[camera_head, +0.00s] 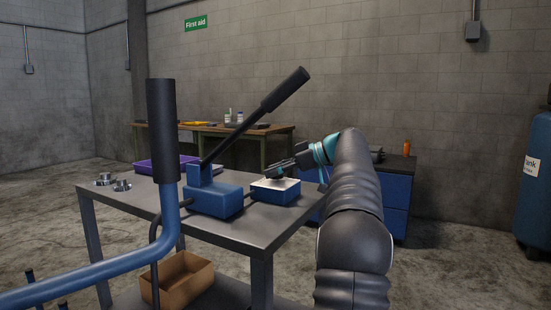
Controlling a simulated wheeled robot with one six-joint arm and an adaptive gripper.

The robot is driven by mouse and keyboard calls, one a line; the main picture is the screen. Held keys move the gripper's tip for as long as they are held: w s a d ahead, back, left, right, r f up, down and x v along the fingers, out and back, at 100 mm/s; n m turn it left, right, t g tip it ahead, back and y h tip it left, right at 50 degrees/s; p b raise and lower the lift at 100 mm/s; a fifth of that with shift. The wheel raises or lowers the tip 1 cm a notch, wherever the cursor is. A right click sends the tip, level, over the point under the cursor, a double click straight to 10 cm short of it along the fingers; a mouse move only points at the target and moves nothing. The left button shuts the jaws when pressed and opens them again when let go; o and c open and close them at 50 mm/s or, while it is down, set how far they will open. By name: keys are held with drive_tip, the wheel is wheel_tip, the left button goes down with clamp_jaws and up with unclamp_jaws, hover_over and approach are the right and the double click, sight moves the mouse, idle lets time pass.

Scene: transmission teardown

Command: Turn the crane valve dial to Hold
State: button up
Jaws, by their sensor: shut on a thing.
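A blue box with a pale top (274,194) sits near the right edge of the grey metal table (262,232), beside the blue hand pump (213,198) with its long black-gripped lever (260,110). It looks like the valve box. My gripper (271,174) reaches in from the right and is at the box's top. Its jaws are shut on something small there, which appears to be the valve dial. The fingers hide the dial, so its pointer and any Hold mark cannot be read.
A blue bar with an upright black grip (162,130) crosses the near left. A purple tray (153,166) and small metal parts (121,185) lie on the table. A cardboard box (177,280) is on the lower shelf. Blue drawers (398,190) stand behind my arm.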

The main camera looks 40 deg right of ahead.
drive_tip(key=shift+n+g+y+p, duration=0.8)
drive_tip(key=shift+n+g+p, duration=0.15)
drive_tip(key=shift+p, duration=0.5)
drive_tip(key=shift+f+n+p, duration=0.1)
drive_tip(key=shift+n+p, duration=0.15)
drive_tip(key=shift+p, duration=0.05)
drive_tip(key=o, duration=1.2)
drive_tip(key=shift+c, duration=0.2)
drive_tip(key=v, duration=0.7)
drive_tip(key=shift+d, duration=0.3)
